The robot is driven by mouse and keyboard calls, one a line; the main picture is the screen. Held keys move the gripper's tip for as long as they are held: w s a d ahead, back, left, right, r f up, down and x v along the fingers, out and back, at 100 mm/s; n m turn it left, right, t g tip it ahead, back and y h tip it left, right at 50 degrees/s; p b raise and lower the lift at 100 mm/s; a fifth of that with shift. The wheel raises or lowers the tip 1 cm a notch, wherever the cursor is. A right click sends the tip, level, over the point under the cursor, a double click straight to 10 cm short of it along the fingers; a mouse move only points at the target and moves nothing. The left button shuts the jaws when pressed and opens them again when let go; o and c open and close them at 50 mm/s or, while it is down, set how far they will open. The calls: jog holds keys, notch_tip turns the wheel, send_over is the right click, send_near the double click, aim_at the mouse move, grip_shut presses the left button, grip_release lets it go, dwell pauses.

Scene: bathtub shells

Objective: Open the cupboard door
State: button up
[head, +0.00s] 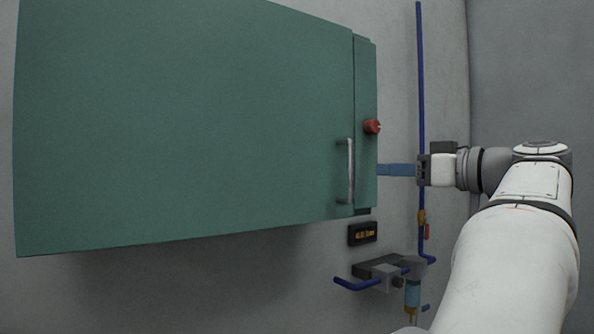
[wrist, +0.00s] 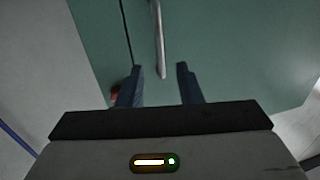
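The cupboard (head: 200,120) is a green wall box with a large flat door. A vertical silver bar handle (head: 350,170) is on the door near its right edge. My gripper (head: 381,169) has blue fingers and comes in from the right, level with the handle; its tips meet the cupboard's right edge in the picture. In the wrist view my gripper (wrist: 160,68) is open, and the end of the handle (wrist: 159,45) shows between its two fingers. No contact with the handle can be seen. The door looks shut.
A red knob (head: 372,126) sticks out from the narrow strip right of the door. A blue vertical pipe (head: 421,100) runs down the wall behind my gripper. Below are a small dark display (head: 362,233) and a grey bracket with pipes (head: 380,272).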

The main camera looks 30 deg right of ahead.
jog(key=p+x, duration=0.2)
jog(key=x, duration=0.5)
jog(key=shift+w, duration=0.35)
grip_shut()
dwell(0.3)
